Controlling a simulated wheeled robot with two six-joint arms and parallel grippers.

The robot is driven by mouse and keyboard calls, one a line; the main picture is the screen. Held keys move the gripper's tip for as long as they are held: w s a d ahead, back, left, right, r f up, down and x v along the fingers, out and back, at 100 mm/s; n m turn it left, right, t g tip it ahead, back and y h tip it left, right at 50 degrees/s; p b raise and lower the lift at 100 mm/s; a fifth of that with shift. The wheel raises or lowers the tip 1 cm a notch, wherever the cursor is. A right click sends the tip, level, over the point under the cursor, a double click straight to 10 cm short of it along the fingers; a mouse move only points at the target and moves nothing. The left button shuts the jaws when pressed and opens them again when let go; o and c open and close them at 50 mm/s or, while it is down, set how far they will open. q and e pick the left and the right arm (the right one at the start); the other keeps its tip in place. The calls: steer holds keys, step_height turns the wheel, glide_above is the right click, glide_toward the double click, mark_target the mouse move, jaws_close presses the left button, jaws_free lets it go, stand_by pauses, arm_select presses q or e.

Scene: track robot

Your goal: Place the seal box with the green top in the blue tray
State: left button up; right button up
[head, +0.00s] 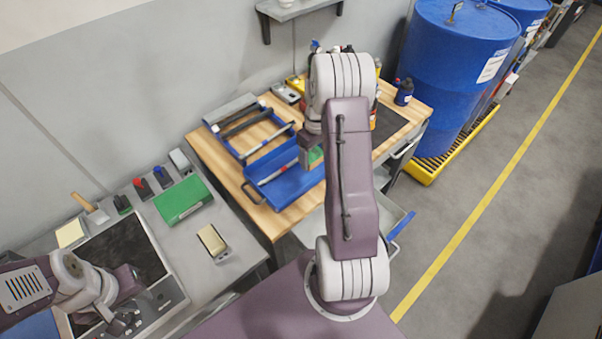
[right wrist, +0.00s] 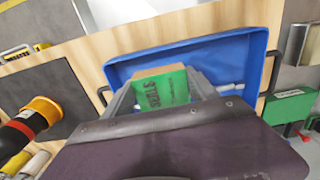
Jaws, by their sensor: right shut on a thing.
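The seal box is tan with a green face lettered "SEALS" in the right wrist view (right wrist: 162,90). A small green part of it shows beside my arm in the head view (head: 316,155). My right gripper (right wrist: 160,95) is shut on the seal box, a finger on either side. The blue tray (head: 283,190) lies on the wooden bench, and its rim shows behind the box in the right wrist view (right wrist: 225,45). The box is over the tray area; whether it touches the tray floor is hidden. My left gripper (head: 122,322) is at lower left, its fingers unclear.
A blue-framed tool rack (head: 250,130) sits behind the tray. Bottles, including a dark blue one (head: 404,92), stand at the bench's right. A green case (head: 183,200) and a tan-topped block (head: 212,241) are on the grey counter. Blue drums (head: 455,60) stand at right.

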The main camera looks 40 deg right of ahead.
glide_above(303, 181)
step_height(303, 181, down, 3)
steer(key=shift+w+r, duration=0.1)
steer(key=shift+s+f, duration=0.25)
steer(key=shift+f, duration=0.05)
step_height(303, 181, down, 3)
steer(key=shift+r+p, duration=0.1)
steer(key=shift+p, duration=0.25)
steer(key=shift+w+f, duration=0.2)
steer(key=shift+f, duration=0.25)
steer(key=shift+s, duration=0.1)
steer(key=shift+f, duration=0.1)
steer(key=o, duration=1.4)
steer(key=shift+c, duration=0.2)
